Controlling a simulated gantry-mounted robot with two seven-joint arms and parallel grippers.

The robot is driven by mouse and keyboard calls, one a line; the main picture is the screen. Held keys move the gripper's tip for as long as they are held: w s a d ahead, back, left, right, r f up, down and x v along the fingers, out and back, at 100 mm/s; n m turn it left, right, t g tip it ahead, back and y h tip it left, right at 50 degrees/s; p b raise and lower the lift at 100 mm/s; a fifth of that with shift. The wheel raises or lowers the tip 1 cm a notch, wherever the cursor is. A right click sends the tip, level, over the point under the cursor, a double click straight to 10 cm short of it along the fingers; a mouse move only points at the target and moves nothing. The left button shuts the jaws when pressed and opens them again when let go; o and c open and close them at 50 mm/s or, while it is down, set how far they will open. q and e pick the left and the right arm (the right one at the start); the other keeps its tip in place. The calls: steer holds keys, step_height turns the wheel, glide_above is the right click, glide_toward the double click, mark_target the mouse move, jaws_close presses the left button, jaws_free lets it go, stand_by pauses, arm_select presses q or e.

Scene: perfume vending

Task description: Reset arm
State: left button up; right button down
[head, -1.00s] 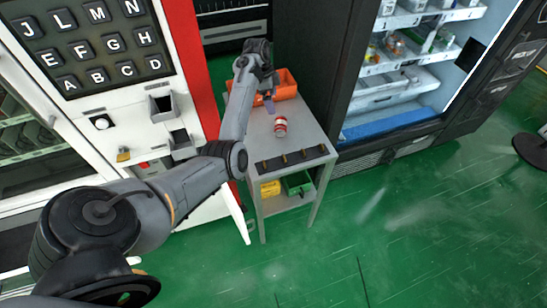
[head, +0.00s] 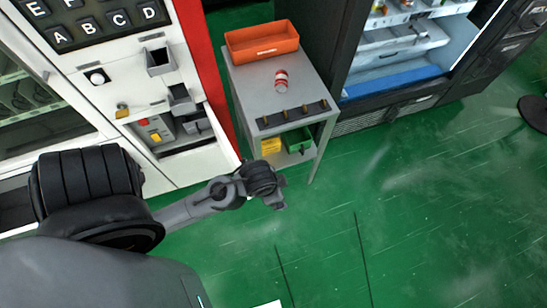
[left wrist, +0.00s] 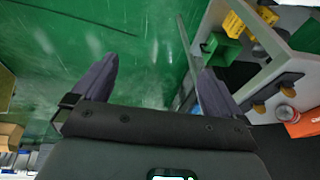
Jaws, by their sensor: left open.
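My left arm comes in from the left in the head view. My left gripper (head: 279,203) hangs over the green floor in front of the small grey table (head: 262,92). In the left wrist view its two dark fingers (left wrist: 158,88) are spread wide, with only floor between them. It holds nothing. The right gripper shows in neither view.
The table carries an orange bin (head: 262,42) and a red-and-white can (head: 281,80). Yellow (head: 270,146) and green (head: 297,140) bins sit on its lower shelf. A white lettered machine (head: 120,75) stands left, and an open lit cabinet (head: 400,50) right. The front floor is clear.

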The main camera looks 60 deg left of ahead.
arm_select(q)
steer(key=shift+n+h, duration=0.3)
steer(key=shift+h, duration=0.1)
steer(key=s+d, duration=0.1)
steer(key=d+r, duration=0.1)
steer(key=s+d, duration=0.1)
steer(key=shift+s+d+r, duration=0.1)
steer(key=shift+s+r, duration=0.2)
